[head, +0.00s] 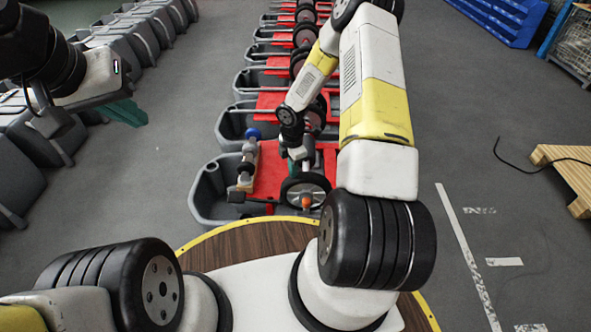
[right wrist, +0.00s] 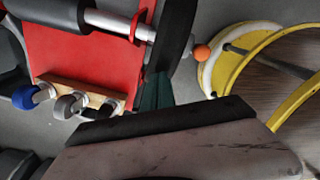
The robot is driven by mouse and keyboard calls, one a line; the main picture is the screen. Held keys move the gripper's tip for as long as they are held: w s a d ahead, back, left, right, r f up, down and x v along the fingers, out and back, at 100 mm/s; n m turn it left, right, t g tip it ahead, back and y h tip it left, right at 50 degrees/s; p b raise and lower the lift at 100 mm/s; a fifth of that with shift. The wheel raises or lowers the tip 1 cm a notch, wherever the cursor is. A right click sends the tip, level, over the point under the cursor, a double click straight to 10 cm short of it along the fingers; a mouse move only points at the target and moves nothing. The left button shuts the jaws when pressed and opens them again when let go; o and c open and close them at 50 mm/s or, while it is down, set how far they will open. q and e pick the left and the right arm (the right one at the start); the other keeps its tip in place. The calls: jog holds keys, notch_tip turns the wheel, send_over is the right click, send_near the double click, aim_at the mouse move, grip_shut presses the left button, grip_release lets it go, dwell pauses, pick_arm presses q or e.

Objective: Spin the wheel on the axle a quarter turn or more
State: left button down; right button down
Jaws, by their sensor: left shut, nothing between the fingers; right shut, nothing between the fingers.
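The wheel (head: 287,194) is a black-rimmed disc at the near end of the red-topped scrubber tank (head: 203,205), with an orange cap (head: 306,202) at its centre. In the right wrist view the wheel (right wrist: 178,32) is seen nearly edge-on, on a silver axle (right wrist: 110,20), with the orange cap beside it. My right gripper (right wrist: 155,90) has green fingers, shut and empty, with tips close to the wheel's rim; I cannot tell whether they touch. My left gripper (head: 128,112) is shut and empty, away on the left.
A wooden strip with blue and grey rollers (head: 250,155) lies on the tank's left side. More tanks with wheels (head: 270,78) recede behind. Grey bins (head: 110,50) line the left. A wooden pallet (head: 565,165) is at right. Open floor lies between.

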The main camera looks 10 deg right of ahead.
aim_at(311, 175)
jog(key=shift+s+d+r, duration=0.2)
jog(key=shift+d+r, duration=0.15)
jog(key=shift+d, duration=0.25)
jog(key=shift+d, duration=0.1)
jog(key=shift+s+d+r, duration=0.1)
jog(key=shift+s+d, duration=0.1)
jog(key=shift+d, duration=0.35)
jog(key=shift+s+d+r, duration=0.1)
jog(key=shift+s+d, duration=0.05)
jog(key=shift+d, duration=0.35)
jog(key=shift+s+d+f, duration=0.1)
jog(key=shift+s+d, duration=0.1)
jog(key=shift+d, duration=0.4)
jog(key=shift+s+d, duration=0.15)
jog(key=shift+d, duration=0.45)
jog(key=shift+d, duration=0.1)
